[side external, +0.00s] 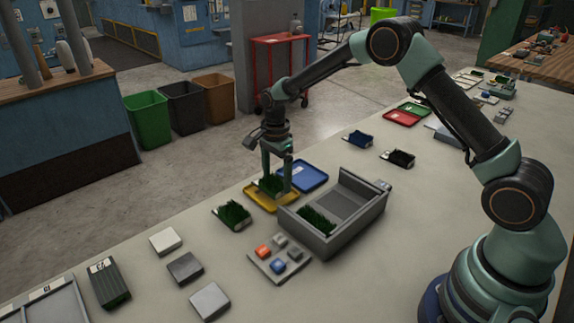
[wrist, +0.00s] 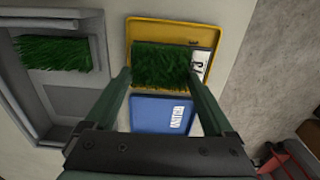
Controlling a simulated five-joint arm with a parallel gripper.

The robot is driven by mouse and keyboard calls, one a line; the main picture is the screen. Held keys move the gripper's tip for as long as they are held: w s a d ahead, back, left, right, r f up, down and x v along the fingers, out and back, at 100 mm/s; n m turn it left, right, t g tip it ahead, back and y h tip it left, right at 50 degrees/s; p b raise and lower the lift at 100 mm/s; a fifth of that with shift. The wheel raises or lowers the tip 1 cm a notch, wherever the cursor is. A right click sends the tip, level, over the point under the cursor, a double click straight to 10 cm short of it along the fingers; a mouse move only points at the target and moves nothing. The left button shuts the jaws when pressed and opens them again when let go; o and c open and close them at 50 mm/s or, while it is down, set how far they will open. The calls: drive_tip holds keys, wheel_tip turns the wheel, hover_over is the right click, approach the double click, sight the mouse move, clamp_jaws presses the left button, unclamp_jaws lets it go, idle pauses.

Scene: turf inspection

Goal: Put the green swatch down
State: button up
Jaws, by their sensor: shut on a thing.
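My gripper (side external: 276,186) is shut on a green swatch (side external: 270,184), a piece of turf with a pale labelled edge. The swatch also shows between my fingers in the wrist view (wrist: 160,66). It is over the yellow tray (side external: 259,201), whose rim shows around it in the wrist view (wrist: 170,30). I cannot tell whether the swatch touches the tray floor. The blue tray (side external: 302,175) lies beside the yellow one, with a white label in the wrist view (wrist: 163,113).
A grey box (side external: 335,240) with another green piece (side external: 316,221) inside stands close by. One more green piece (side external: 233,215) lies on the table. A button panel (side external: 279,261) is in front.

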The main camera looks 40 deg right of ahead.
drive_tip(key=shift+f, duration=1)
drive_tip(key=shift+f, duration=0.25)
